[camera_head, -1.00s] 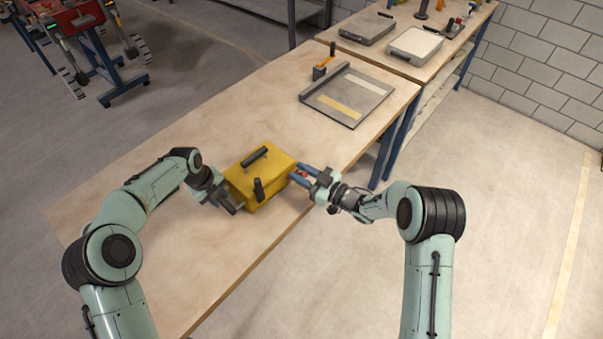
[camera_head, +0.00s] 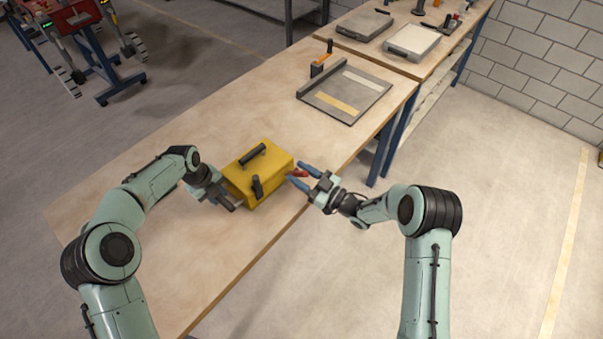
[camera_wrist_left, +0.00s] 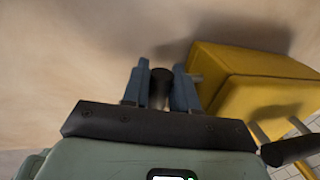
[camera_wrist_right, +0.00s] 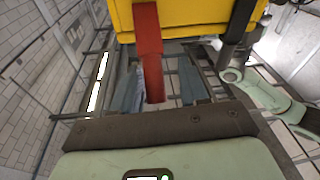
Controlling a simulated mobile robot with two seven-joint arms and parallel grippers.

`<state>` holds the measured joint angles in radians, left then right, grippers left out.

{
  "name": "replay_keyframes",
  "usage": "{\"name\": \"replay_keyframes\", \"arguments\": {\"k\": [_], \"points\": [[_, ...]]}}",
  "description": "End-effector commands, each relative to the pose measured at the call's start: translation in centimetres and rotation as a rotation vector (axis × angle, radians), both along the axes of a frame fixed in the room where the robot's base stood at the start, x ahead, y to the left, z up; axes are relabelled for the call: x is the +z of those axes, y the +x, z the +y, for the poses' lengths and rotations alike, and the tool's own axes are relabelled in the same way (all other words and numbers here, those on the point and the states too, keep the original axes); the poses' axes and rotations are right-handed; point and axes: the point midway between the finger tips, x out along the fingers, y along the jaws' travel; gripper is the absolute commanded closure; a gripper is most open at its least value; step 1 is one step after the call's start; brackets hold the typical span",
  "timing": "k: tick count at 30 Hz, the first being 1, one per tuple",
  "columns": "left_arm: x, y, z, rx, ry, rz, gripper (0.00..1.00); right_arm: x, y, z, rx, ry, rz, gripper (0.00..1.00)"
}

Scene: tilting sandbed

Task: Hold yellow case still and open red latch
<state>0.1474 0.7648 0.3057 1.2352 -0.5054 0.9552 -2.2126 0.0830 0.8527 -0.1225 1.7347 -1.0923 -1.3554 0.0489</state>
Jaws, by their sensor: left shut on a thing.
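The yellow case (camera_head: 264,169) stands on the workbench near its right edge, with a black handle on top and another on its front. My left gripper (camera_head: 235,206) is at the case's front left. In the left wrist view it is shut on a dark handle (camera_wrist_left: 160,82) beside the case (camera_wrist_left: 262,75). The red latch (camera_head: 299,173) sticks out from the case's right side. My right gripper (camera_head: 299,174) is open there, fingers spread on either side of the latch. In the right wrist view the latch (camera_wrist_right: 149,50) reaches down between the fingertips, apart from both.
The wooden workbench (camera_head: 140,190) is clear around the case. A grey tray (camera_head: 345,94) with an orange-and-black part (camera_head: 322,62) lies farther back. A second bench behind holds grey boxes. Open floor lies right of the bench.

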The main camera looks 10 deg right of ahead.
Motion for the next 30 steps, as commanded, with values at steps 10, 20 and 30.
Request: {"name": "replay_keyframes", "arguments": {"k": [10,20,30], "points": [[0.1,0.0,0.1,-0.003,0.003,0.000,1.00,-0.2,-0.2,-0.7,-0.009,-0.004,0.004,0.54],[0.1,0.0,0.1,-0.003,0.003,0.001,1.00,-1.2,-4.3,-5.4,-0.013,-0.005,0.007,0.54],[0.0,0.0,0.1,-0.003,0.003,0.001,1.00,-1.9,-7.6,-8.8,-0.008,-0.004,0.005,0.54]]}}
